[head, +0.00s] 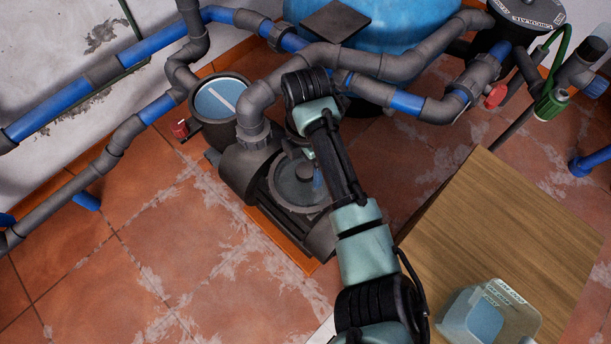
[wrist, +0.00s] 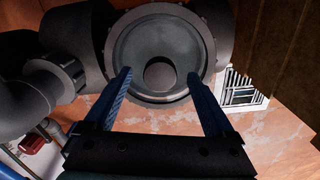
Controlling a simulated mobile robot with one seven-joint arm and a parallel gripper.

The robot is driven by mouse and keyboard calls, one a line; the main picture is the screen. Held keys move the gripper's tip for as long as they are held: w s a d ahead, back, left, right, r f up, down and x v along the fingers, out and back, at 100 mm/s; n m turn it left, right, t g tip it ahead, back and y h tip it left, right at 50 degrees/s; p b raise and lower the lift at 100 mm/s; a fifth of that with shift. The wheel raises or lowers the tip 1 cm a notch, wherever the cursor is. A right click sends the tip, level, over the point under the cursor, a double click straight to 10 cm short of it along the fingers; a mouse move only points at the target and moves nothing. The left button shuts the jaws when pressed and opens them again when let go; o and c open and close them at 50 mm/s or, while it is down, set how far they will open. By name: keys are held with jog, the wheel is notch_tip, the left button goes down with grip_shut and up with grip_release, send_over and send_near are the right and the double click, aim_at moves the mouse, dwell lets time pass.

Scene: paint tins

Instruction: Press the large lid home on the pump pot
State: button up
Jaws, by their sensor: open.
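The large lid (head: 288,186) is a grey disc with a dark round knob (head: 299,169), lying in the round mouth of the dark pump pot (head: 264,186). In the wrist view the lid (wrist: 160,42) sits inside the pot's ring (wrist: 111,47), with the knob (wrist: 159,74) in its middle. I cannot tell whether the lid is fully down. My gripper (wrist: 158,77) is open and empty above the lid, its blue fingers spread on either side of the knob. In the head view my arm hides the lid's right part and most of the gripper.
Grey and blue pipes (head: 404,101) run behind the pump. A round vessel with a blue face (head: 221,99) stands to the left. A blue tank (head: 400,25) is behind. A wooden table (head: 500,215) with a clear tub (head: 487,312) stands at right. The tiled floor at left is clear.

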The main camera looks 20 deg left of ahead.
notch_tip(320, 180, down, 2)
jog(key=shift+f, duration=0.1)
grip_shut()
dwell(0.4)
